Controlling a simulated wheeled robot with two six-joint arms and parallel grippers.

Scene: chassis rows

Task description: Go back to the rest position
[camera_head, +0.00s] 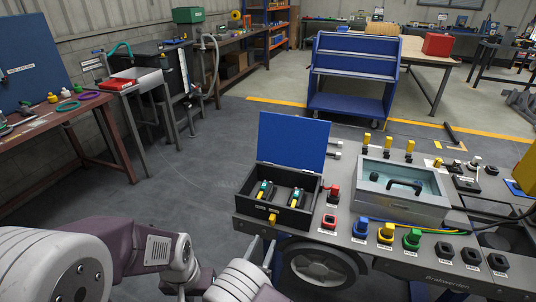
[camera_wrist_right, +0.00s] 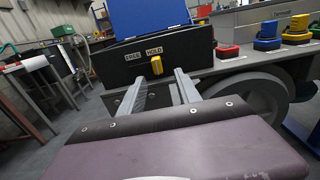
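My right gripper (camera_head: 262,250) is low in the head view, in front of the bench's front left edge. In the right wrist view its two fingers (camera_wrist_right: 160,84) stand apart with nothing seen between them. They point at the front of a black box (camera_head: 282,196) with an open blue lid (camera_head: 292,142).
On the bench (camera_head: 340,232) are a grey tray with a clear lid (camera_head: 402,188) and several coloured connectors. A wheel (camera_head: 322,264) is under the bench. A brown table (camera_head: 60,125) stands left; the floor between is clear.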

